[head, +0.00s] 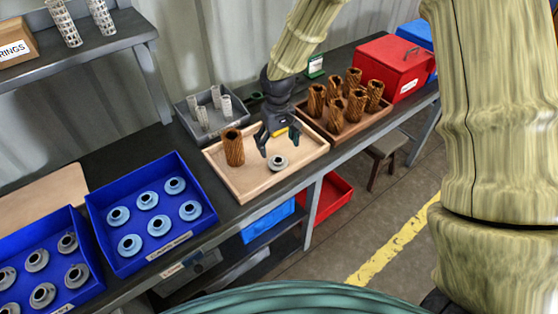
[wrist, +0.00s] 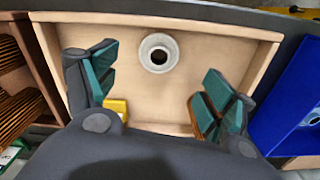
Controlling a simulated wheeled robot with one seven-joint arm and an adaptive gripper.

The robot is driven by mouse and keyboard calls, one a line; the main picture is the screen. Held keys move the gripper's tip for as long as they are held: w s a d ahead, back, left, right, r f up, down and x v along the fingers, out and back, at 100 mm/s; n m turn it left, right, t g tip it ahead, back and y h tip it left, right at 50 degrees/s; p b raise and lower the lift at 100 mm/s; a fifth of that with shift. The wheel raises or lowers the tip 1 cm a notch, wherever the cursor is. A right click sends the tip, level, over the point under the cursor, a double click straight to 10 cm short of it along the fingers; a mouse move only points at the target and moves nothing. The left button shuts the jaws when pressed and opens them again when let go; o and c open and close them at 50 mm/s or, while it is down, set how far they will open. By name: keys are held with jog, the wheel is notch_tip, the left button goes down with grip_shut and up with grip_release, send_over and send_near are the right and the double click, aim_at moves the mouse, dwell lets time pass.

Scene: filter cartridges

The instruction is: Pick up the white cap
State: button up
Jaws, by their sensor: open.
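The white cap (head: 277,162), a pale ring-shaped piece with a dark centre hole, lies flat on the light wooden tray (head: 262,193). It also shows whole in the wrist view (wrist: 158,53), near the tray's far wall there. My gripper (head: 276,147) is over the tray, close above the cap. In the wrist view my gripper (wrist: 160,78) is open, its fingers spread wide. The cap shows between and slightly beyond the fingertips, with nothing held. Whether a finger touches the tray is unclear.
A brown pleated cartridge (head: 233,147) stands in the same tray, left of my gripper. A tray of brown cartridges (head: 346,132) is to the right. A grey bin (head: 190,125) with pale cylinders stands behind. A blue bin (head: 188,237) of light-blue caps is at left.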

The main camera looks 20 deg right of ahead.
aim_at(278, 159)
jog(key=shift+w+a+f, duration=0.1)
jog(key=shift+w+f, duration=0.05)
jog(key=shift+f, duration=0.4)
jog(key=shift+w+a+f, duration=0.1)
jog(key=shift+w+f, duration=0.05)
jog(key=shift+f, duration=0.35)
jog(key=shift+s+d+f, duration=0.15)
jog(key=shift+s+f, duration=0.1)
jog(key=shift+w+d+f+p, duration=0.1)
jog(key=shift+f+p, duration=0.45)
jog(key=shift+f, duration=0.7)
jog(key=shift+w+f+p, duration=0.1)
jog(key=shift+f+p, duration=0.45)
jog(key=shift+f, duration=0.7)
jog(key=shift+s, duration=0.1)
jog(key=c, duration=0.9)
